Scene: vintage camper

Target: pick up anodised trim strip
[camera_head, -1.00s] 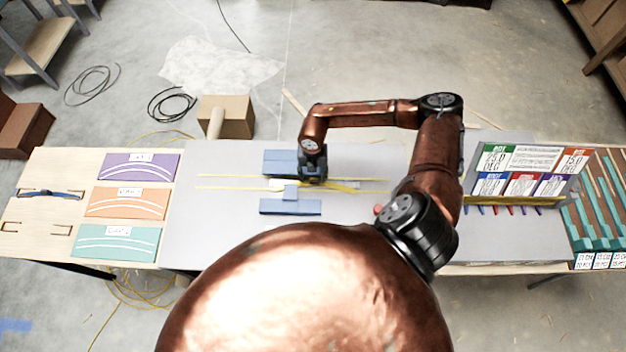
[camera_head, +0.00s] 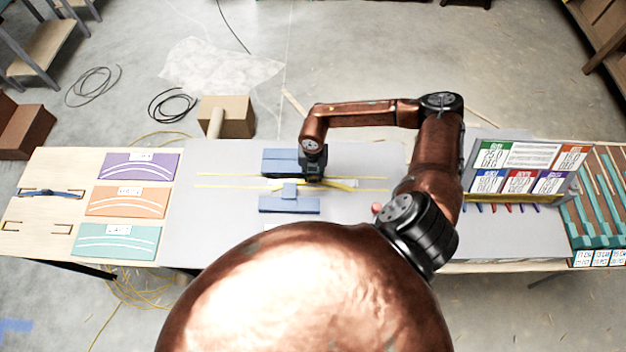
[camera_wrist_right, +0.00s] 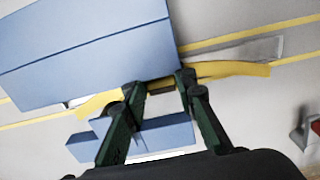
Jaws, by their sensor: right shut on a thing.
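The anodised trim strip is a gold-yellow, slightly curved strip (camera_head: 342,185) low over the grey table, between two blue blocks. In the right wrist view the strip (camera_wrist_right: 232,70) shows on both sides of my fingers. My right gripper (camera_head: 313,181) is shut on it, with the fingers (camera_wrist_right: 160,84) straddling its middle part. The fingers hide that part. The large blue block (camera_wrist_right: 90,50) is close beside the fingertips; the smaller, stepped blue block (camera_wrist_right: 165,136) is partly behind the fingers. I cannot tell whether the strip is clear of the table. My left gripper is not in view.
Two thin yellow lines (camera_head: 225,187) run along the grey tabletop (camera_head: 215,225). Purple, orange (camera_head: 127,203) and teal panels lie at left. A sign rack (camera_head: 520,172) with coloured cards stands at right. A cardboard box (camera_head: 228,117) is behind the table.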

